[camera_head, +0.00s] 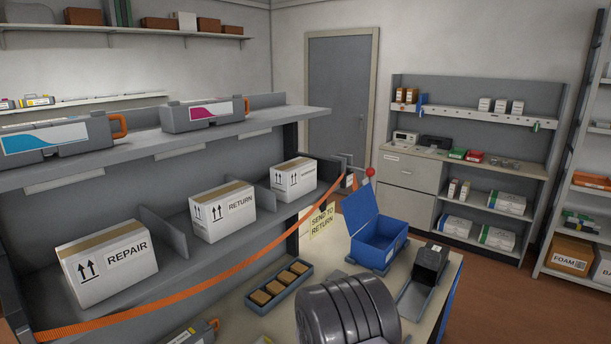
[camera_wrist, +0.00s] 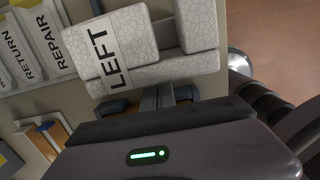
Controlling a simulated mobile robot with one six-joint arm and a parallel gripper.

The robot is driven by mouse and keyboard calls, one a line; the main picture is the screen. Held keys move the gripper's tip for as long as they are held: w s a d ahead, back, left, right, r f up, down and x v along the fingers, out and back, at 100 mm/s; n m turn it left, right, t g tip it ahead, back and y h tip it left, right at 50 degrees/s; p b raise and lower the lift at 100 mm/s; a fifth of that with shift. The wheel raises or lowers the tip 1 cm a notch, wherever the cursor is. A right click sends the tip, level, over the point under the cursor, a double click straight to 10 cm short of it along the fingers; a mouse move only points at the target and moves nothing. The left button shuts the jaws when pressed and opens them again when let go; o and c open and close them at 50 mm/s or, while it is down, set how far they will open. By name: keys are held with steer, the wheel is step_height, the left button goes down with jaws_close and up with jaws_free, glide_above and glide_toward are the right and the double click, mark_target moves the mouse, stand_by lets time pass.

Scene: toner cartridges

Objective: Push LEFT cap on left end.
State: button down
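A white, crackle-patterned foam cap (camera_wrist: 150,62) with a LEFT label (camera_wrist: 108,52) fills the upper middle of the wrist view. A similar white block (camera_wrist: 195,22) shows at its right; I cannot tell whether they are one piece. My gripper (camera_wrist: 150,98) is at the cap's lower edge, its two dark fingers apart in the picture. The cap hides the finger ends, so I cannot tell whether they grip it. In the head view my arm covers this area. A grey cartridge with an orange handle (camera_head: 196,334) shows partly at the bottom edge.
A tray of brown blocks (camera_head: 280,286), an open blue box (camera_head: 374,232) and a dark device (camera_head: 428,266) stand on the table. An orange strap (camera_head: 215,277) crosses before the shelf boxes. White REPAIR (camera_wrist: 60,40) and RETURN (camera_wrist: 15,50) pieces lie left of the cap.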

steer(key=shift+w+d+r+p, duration=0.1)
steer(key=shift+w+d+p, duration=0.65)
steer(key=shift+w+p, duration=0.3)
steer(key=shift+w+d+p, duration=0.75)
steer(key=shift+w+p, duration=0.1)
steer(key=shift+p, duration=0.4)
steer(key=shift+w+d+p, duration=0.8)
steer(key=shift+w+p, duration=0.1)
steer(key=shift+w, duration=0.15)
steer(key=shift+w+d+p, duration=0.3)
steer(key=shift+w+d, duration=0.5)
steer(key=shift+w, duration=0.15)
steer(key=shift+w+d, duration=0.15)
steer(key=shift+w, duration=0.05)
steer(key=shift+s+a, duration=1.25)
steer(key=shift+s, duration=0.3)
